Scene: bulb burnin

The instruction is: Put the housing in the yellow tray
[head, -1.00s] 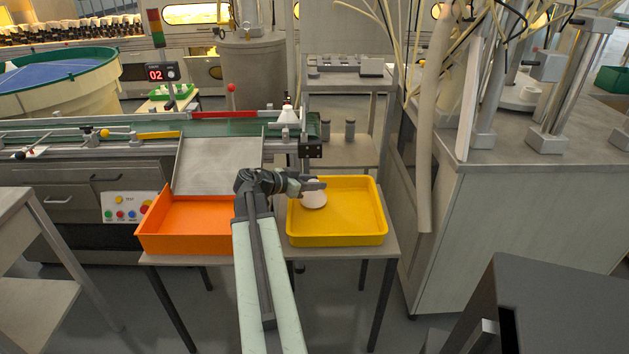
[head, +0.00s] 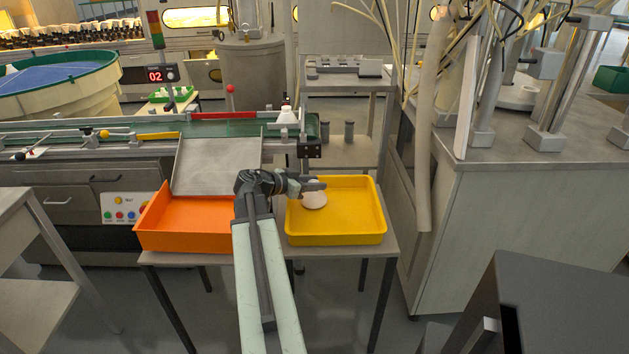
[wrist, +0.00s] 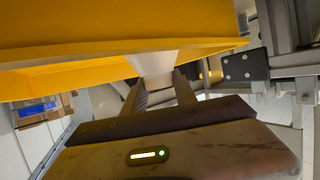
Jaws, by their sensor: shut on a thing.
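The white housing (head: 313,199) is at the left part of the yellow tray (head: 362,239), with its wide round end down. My gripper (head: 314,185) is shut on the top of the housing, at the tray's left side. In the wrist view the housing (wrist: 152,62) sits between the two fingers of my gripper (wrist: 160,88), in front of the yellow tray (wrist: 60,55). I cannot tell whether the housing touches the tray floor.
An orange tray (head: 190,243) stands to the left on the same table, below a metal chute (head: 217,165). Another white housing (head: 287,116) is on the green conveyor (head: 235,128) behind. The yellow tray's middle and right are empty.

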